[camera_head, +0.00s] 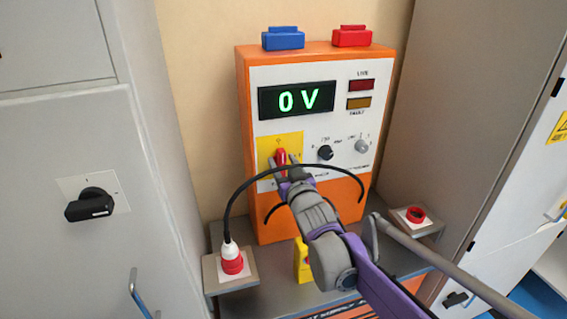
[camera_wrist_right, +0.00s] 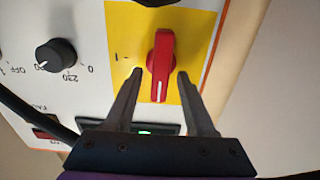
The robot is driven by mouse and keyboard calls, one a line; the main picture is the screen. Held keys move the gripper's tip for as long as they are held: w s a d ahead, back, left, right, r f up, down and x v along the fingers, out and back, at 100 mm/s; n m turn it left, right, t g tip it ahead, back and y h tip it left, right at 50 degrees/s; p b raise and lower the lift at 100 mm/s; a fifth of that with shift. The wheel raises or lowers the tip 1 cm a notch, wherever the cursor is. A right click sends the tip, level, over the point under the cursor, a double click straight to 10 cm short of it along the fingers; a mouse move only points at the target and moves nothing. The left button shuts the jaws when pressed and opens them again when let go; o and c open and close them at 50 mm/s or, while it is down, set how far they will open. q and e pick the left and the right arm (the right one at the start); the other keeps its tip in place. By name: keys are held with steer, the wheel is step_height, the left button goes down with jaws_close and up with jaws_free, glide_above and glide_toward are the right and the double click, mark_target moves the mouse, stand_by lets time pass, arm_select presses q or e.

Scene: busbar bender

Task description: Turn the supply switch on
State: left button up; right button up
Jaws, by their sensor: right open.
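The supply switch is a red rotary handle (camera_head: 281,156) on a yellow plate (camera_head: 264,148), on the front of an orange and white supply unit (camera_head: 320,75). The handle stands upright and its white line lies along it in the wrist view (camera_wrist_right: 161,60). An "I" mark shows to one side. The display (camera_head: 297,100) reads 0 V. My right gripper (camera_head: 282,164) is open, with one finger on each side of the handle. In the wrist view the right gripper (camera_wrist_right: 160,75) shows gaps beside the handle. My left gripper is out of view.
A black cable runs from a red and white plug (camera_head: 232,260) across in front of the unit. Black knob (camera_head: 325,152) and grey knob (camera_head: 361,146) sit right of the switch. A yellow object (camera_head: 302,262) stands below. Grey cabinets flank both sides.

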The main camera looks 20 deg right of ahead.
jaws_close()
steer(key=shift+m, duration=0.3)
stand_by(0.3)
steer(key=m, duration=0.1)
steer(key=m+b, duration=0.1)
steer(key=m, duration=0.2)
steer(key=shift+d+f+b, duration=0.2)
steer(key=shift+d+b, duration=0.1)
steer(key=shift+b, duration=0.1)
steer(key=shift+d+f+m+b, duration=0.15)
steer(key=shift+m+b, duration=0.5)
steer(key=shift+m, duration=1.55)
steer(key=shift+d+f+m+b, duration=0.15)
steer(key=shift+m+b, duration=0.45)
steer(key=shift+m, duration=1.6)
steer(key=shift+d+f+m+b, duration=0.15)
steer(key=shift+m+b, duration=0.5)
steer(key=shift+m, duration=1.55)
steer(key=shift+a, duration=0.15)
jaws_free()
